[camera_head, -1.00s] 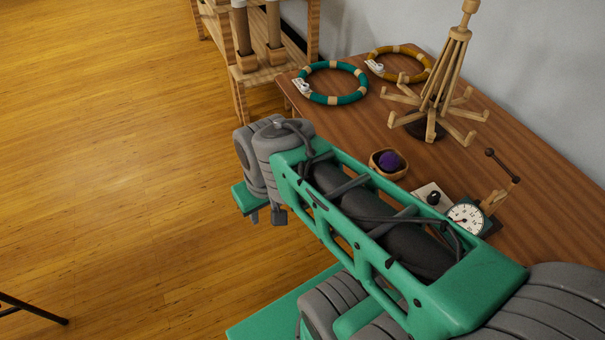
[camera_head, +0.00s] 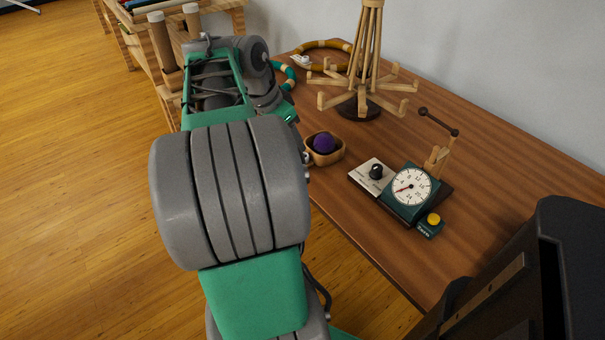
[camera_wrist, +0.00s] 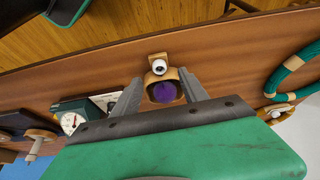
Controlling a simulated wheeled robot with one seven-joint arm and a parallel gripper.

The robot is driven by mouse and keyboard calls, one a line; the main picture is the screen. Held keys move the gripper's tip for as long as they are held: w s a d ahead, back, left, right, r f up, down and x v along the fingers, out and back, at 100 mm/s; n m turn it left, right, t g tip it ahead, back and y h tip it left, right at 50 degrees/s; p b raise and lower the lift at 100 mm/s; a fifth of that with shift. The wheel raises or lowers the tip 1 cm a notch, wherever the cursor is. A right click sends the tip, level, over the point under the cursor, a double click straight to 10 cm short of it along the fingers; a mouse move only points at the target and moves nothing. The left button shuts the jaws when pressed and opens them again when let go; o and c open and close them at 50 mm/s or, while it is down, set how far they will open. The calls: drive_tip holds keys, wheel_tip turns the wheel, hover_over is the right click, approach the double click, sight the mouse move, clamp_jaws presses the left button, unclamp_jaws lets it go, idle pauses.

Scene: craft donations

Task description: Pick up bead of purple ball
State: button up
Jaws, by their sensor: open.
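A purple ball (camera_head: 324,143) sits in a small wooden bowl (camera_head: 325,159) near the table's left edge in the head view. In the wrist view the purple ball (camera_wrist: 163,92) lies between the two grey fingers of my gripper (camera_wrist: 159,77), with the bowl rim (camera_wrist: 155,77) around it. My gripper is open and empty. The fingers appear on either side of the bowl, but I cannot tell how far above it they are. A small piece with a white ring and dark centre (camera_wrist: 158,67) shows beside the bowl. In the head view my arm hides the fingers.
A wooden peg stand (camera_head: 362,105) stands behind the bowl. A dial gauge (camera_head: 410,187) and a white card with a black knob (camera_head: 375,172) lie to its right. Ochre (camera_head: 325,45) and teal (camera_wrist: 292,66) rings lie at the far end.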

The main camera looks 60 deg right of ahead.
drive_tip(key=b+x, duration=0.2)
drive_tip(key=x, duration=0.5)
drive_tip(key=shift+s+d+f, duration=0.25)
drive_tip(key=shift+f, duration=0.05)
drive_tip(key=shift+r, duration=0.1)
clamp_jaws()
